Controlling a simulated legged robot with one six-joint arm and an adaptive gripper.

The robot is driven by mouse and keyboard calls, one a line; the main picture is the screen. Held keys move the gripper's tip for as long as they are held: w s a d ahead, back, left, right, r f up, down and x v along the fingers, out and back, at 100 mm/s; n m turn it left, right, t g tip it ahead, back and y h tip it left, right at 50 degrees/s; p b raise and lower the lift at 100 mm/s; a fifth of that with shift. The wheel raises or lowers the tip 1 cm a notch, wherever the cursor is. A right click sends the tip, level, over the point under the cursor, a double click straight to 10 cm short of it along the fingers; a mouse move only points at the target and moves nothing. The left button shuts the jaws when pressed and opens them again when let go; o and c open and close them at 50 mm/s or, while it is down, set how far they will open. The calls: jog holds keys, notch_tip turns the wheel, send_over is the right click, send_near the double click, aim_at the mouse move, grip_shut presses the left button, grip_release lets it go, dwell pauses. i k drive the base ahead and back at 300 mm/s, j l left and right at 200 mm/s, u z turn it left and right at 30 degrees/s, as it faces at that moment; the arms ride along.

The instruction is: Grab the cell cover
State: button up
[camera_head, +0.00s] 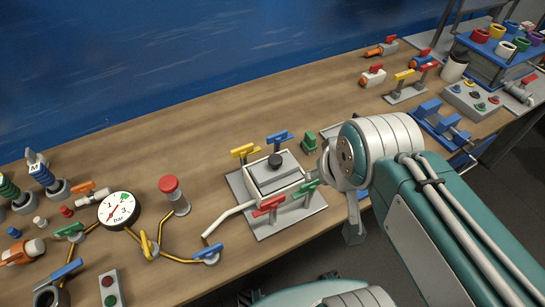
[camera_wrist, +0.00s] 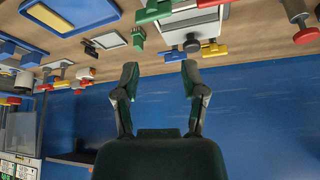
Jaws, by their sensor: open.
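The cell cover (camera_head: 287,169) is a grey lid with a round dark knob (camera_head: 275,160). It sits on a pale square cell box (camera_head: 272,194) on a grey base plate, between coloured valve handles. In the wrist view, which looks upside down, the cover (camera_wrist: 192,32) is near the top edge, right of centre, with its knob pointing down in the picture. My gripper (camera_wrist: 160,78) is open and empty, its two dark fingers apart from the cover. In the head view my wrist is right of the cell and the fingers are mostly hidden.
Yellow (camera_head: 244,150), blue (camera_head: 278,137), red (camera_head: 268,206) and green (camera_head: 304,190) handles surround the cell. A small green block (camera_head: 310,140) stands close to my wrist. A pressure gauge (camera_head: 119,210) and a red-topped post (camera_head: 171,190) are left. The wooden table behind the cell is largely clear.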

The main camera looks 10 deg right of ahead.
aim_at(281, 170)
jog(key=k+j+z, duration=0.1)
jog(key=z, duration=0.25)
jog(key=k+j+z, duration=0.1)
jog(key=z, duration=0.3)
jog(key=k+z, duration=0.15)
jog(key=z, duration=0.2)
jog(key=j, duration=0.05)
